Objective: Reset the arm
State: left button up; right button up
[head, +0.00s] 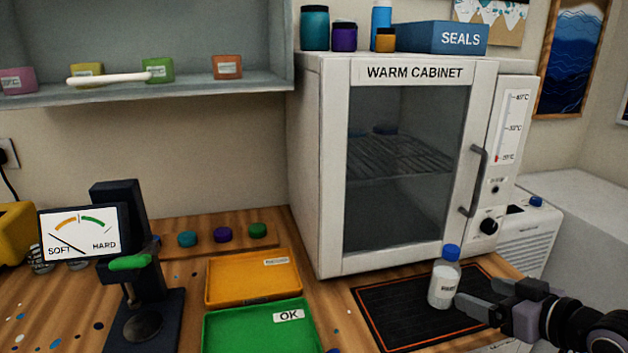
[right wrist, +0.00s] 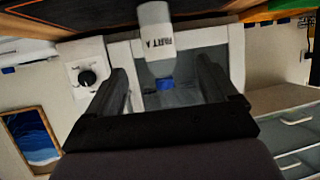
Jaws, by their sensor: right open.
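My right gripper (head: 480,306) is at the right of the head view, level over the black mat, with its jaws apart. A white bottle (head: 443,285) with a blue cap stands upright on the black mat (head: 395,318), just beyond the fingertips. In the right wrist view the bottle (right wrist: 157,40) appears upside down, with "PART A" on its label. It lies between the lines of the two open fingers (right wrist: 168,90); no contact is clear. My left gripper is not in view.
The closed warm cabinet (head: 400,170) stands behind the mat. An orange tray (head: 252,278) and a green OK tray (head: 262,328) lie to the left. A hardness tester (head: 135,265) stands farther left. Coloured caps (head: 222,235) line the back.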

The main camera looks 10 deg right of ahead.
jog(key=s+a+f+g+h, duration=0.1)
jog(key=s+a+f+g, duration=0.3)
jog(key=f, duration=0.3)
jog(key=s+a+f+g, duration=0.1)
jog(key=s+a+f, duration=0.3)
jog(key=s+f, duration=0.2)
jog(key=s+a+f+g+h, duration=0.1)
jog(key=s+a+f+g, duration=0.15)
jog(key=s, duration=0.35)
jog(key=s+a+f+g+h, duration=0.1)
jog(key=s+a+g, duration=0.15)
jog(key=s, duration=0.35)
jog(key=w+a+f+t+y, duration=0.2)
jog(key=w+a+f+t, duration=0.1)
jog(key=w+f+t, duration=0.2)
jog(key=shift+w+f+t, duration=0.3)
jog(key=shift+f+t, duration=1)
jog(key=shift+f, duration=1)
jog(key=shift+a, duration=0.1)
